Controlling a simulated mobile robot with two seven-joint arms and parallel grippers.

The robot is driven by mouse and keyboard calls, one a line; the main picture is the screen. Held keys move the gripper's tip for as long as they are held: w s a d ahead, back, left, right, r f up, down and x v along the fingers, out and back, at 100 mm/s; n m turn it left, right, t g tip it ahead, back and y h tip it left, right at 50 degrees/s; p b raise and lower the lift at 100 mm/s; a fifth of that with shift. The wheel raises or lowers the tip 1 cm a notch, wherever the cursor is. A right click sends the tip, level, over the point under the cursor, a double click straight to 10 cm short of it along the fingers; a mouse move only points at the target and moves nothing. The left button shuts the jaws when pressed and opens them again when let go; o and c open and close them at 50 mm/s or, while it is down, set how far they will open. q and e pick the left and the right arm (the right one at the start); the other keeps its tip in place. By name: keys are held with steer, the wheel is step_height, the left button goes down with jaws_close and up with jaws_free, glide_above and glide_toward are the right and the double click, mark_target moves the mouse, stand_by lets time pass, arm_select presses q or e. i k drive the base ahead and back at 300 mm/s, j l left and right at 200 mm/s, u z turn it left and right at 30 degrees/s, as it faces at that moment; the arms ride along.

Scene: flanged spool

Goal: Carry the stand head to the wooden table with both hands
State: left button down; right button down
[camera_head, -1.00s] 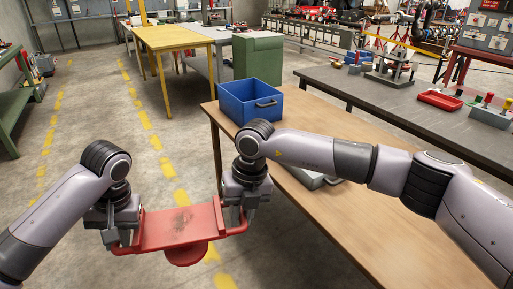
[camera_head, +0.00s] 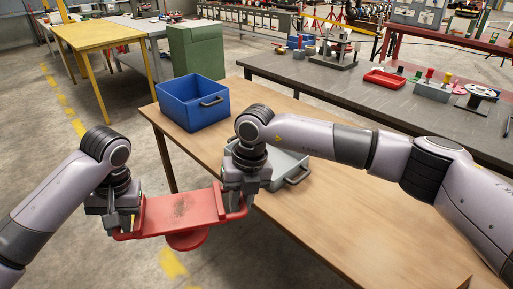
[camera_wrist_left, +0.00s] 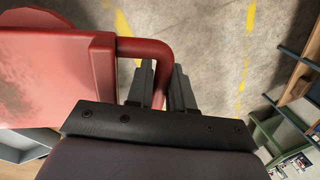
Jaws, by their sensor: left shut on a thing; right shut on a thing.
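The red stand head (camera_head: 178,212) is a flat, scuffed plate with a handle at each end and a round part below. It hangs in the air over the floor, left of the wooden table (camera_head: 330,207), roughly level. My left gripper (camera_head: 122,222) is shut on its left handle; the left wrist view shows the fingers (camera_wrist_left: 160,88) around the red bar. My right gripper (camera_head: 236,205) is shut on the right handle, close to the table's near left edge. The right fingertips are partly hidden.
On the wooden table stand a blue bin (camera_head: 192,102) at the far left corner and a grey tray (camera_head: 287,168) behind my right gripper. The table's front middle is bare. A dark workbench (camera_head: 375,97) with a red tray (camera_head: 384,79) stands beyond.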

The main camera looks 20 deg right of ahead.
mark_target(345, 198)
steer(key=i+z, duration=0.1)
steer(key=z, duration=0.15)
steer(key=i+z, duration=0.15)
steer(key=z, duration=0.15)
steer(key=i+z, duration=0.2)
steer(key=z, duration=0.15)
steer(key=i+l+z, duration=0.1)
steer(key=z, duration=0.25)
steer(key=i+j+z, duration=0.1)
steer(key=i+z, duration=0.2)
